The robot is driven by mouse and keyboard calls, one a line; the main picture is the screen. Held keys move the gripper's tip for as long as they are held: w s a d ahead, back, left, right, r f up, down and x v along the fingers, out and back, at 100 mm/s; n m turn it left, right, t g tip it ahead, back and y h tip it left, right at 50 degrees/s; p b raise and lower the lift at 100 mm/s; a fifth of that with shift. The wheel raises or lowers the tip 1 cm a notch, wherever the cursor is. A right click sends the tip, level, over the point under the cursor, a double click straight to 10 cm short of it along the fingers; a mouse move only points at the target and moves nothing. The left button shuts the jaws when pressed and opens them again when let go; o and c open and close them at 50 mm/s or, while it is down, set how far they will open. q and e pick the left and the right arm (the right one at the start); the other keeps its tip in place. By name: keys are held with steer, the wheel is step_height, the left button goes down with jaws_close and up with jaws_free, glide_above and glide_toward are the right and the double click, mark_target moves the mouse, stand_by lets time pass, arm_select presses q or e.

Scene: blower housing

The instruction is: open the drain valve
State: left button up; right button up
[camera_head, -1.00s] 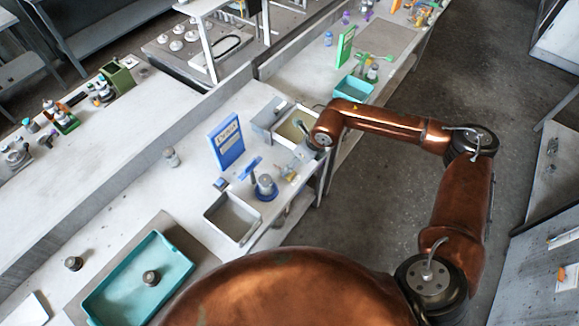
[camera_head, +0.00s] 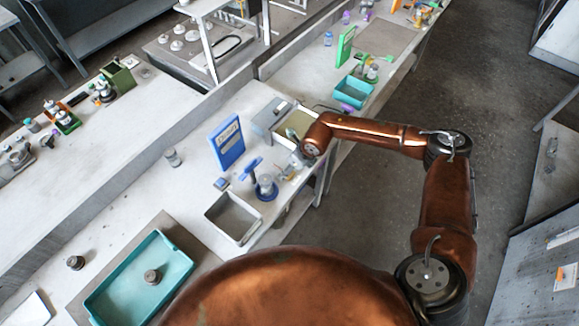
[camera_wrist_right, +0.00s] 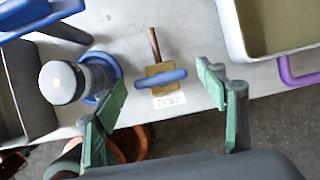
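The drain valve has a blue bar handle (camera_wrist_right: 162,78) on a brass body with a copper pipe in the right wrist view. A white label (camera_wrist_right: 170,101) reading roughly "DRAIN" lies beside it. My right gripper (camera_wrist_right: 161,80) is open, with one green finger on each side of the valve in the picture; no contact shows, and the height gap is hard to judge. In the head view the valve is small near the bench edge (camera_head: 290,171), just below my right wrist, and the fingers are not clear. My left gripper is not in view.
A grey cylinder on a blue base (camera_wrist_right: 66,82) stands left of the valve. A blue sign (camera_head: 228,144), a grey tray (camera_head: 232,219) and a teal tray (camera_head: 125,285) are on the bench.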

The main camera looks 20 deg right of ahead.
steer(key=c, duration=1.1)
steer(key=shift+o, duration=0.2)
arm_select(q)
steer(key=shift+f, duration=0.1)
arm_select(e)
steer(key=shift+w+d+f+n+y+b, duration=0.1)
steer(key=shift+f+n+y+b, duration=0.15)
steer(key=shift+n+b, duration=0.85)
steer(key=n+g+b, duration=0.1)
steer(key=n+b, duration=0.3)
steer(key=n+g+b, duration=0.2)
steer(key=n+b, duration=0.2)
steer(key=b, duration=0.1)
steer(key=n+g+y+b, duration=0.1)
steer(key=n+b, duration=0.2)
steer(key=b, duration=0.2)
steer(key=shift+w+n+g, duration=0.35)
steer(key=shift+n+g, duration=0.05)
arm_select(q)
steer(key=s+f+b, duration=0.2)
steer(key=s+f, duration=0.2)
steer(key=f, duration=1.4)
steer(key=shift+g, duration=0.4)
arm_select(e)
steer(key=shift+r+n+g, duration=0.25)
steer(key=shift+n+g, duration=0.15)
steer(key=shift+n, duration=0.7)
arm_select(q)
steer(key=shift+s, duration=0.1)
